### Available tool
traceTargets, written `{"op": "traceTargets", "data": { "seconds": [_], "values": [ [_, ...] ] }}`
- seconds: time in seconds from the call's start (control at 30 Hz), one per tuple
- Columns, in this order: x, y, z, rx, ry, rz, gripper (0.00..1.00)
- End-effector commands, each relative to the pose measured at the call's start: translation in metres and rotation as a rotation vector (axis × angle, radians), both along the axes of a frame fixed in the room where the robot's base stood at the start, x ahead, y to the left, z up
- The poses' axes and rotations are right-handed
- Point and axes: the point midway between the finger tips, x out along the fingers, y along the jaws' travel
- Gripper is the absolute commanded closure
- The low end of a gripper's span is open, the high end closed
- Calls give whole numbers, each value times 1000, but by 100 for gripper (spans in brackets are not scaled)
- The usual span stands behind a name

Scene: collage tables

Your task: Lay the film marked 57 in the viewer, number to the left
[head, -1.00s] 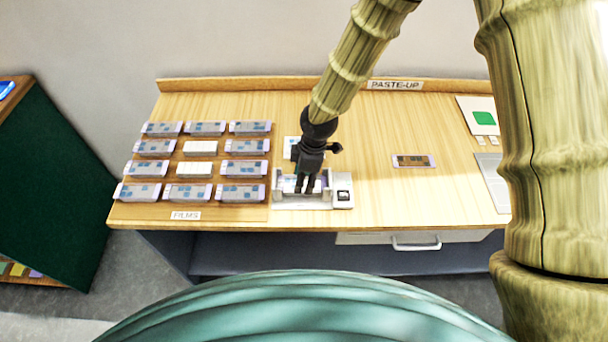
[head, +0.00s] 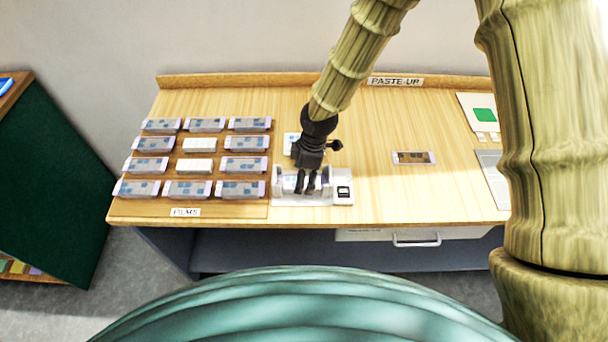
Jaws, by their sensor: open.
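The viewer (head: 280,199) is a pale box with raised ends and a switch block (head: 343,190) at its right. It stands on the table right of the film rack. A film strip (head: 318,181) with bluish patches shows in the viewer, partly hidden behind the fingers; its number cannot be read. My gripper (head: 305,190) is right over the viewer, pointing down with its two dark fingers apart. Whether the fingers touch the film cannot be told. Several other films lie in rows on the film rack (head: 226,211), their numbers too small to read.
A loose film (head: 413,158) lies on the table right of the viewer. A white card (head: 291,140) lies behind it. A sheet with a green square (head: 484,115) and a grey plate (head: 491,172) lie at the far right. The table (head: 420,200) is clear between them.

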Motion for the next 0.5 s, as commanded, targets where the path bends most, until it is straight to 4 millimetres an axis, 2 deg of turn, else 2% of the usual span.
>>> {"op": "traceTargets", "data": {
  "seconds": [0.17, 0.5],
  "values": [
    [1, -3, 20, 3, -3, -2, 29],
    [2, -12, 79, 3, -4, -2, 29]
  ]
}}
